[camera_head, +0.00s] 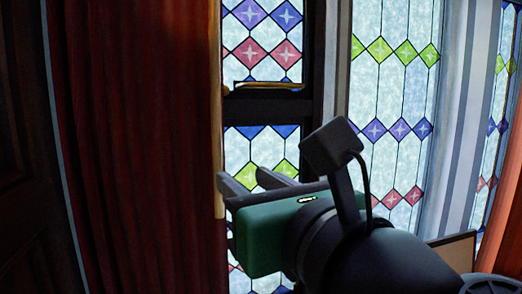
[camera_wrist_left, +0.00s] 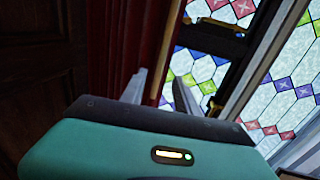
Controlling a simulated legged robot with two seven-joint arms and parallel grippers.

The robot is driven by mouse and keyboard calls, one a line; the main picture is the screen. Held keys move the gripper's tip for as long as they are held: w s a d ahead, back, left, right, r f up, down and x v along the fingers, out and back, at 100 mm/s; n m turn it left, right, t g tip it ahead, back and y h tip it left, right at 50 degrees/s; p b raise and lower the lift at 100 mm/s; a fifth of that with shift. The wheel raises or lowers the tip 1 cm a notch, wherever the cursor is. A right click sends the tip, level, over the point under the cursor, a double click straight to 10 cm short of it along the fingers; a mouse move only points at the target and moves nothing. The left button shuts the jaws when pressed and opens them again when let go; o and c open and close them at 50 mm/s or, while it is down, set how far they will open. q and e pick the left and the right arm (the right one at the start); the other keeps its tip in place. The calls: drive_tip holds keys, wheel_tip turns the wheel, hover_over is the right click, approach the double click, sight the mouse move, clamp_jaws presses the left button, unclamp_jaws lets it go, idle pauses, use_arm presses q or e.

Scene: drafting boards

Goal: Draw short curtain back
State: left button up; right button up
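A dark red pleated curtain (camera_head: 140,140) hangs on the left, with a tan strip along its right edge. It also shows in the left wrist view (camera_wrist_left: 117,45). My left gripper (camera_head: 250,182), with a green body, is in front of the window just right of the curtain's edge. In the left wrist view its two grey fingers (camera_wrist_left: 158,95) stand apart, open. The curtain's edge shows behind and between them; I cannot tell whether any cloth lies within the grip. The gripper hides the lower part of the window. My right gripper is not in view.
A stained-glass window (camera_head: 395,90) with coloured diamonds fills the middle and right, split by dark frame bars (camera_head: 265,107). An orange-red drape or panel (camera_head: 506,190) stands at the far right. Dark wood panelling (camera_head: 22,150) is at the far left.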

sight(221, 158)
use_arm(q)
drive_tip(key=p+x, duration=0.2)
drive_tip(key=x, duration=0.5)
drive_tip(key=p+x, duration=0.2)
drive_tip(key=x, duration=0.5)
drive_tip(key=shift+w+d+p, duration=0.15)
drive_tip(key=shift+d+p, duration=0.1)
drive_tip(key=shift+p, duration=0.05)
drive_tip(key=shift+w+a, duration=0.15)
drive_tip(key=shift+a, duration=0.15)
drive_tip(key=shift+f, duration=0.1)
drive_tip(key=shift+w+d, duration=0.1)
drive_tip(key=shift+d, duration=0.2)
drive_tip(key=c, duration=0.8)
clamp_jaws()
drive_tip(key=shift+a, duration=0.15)
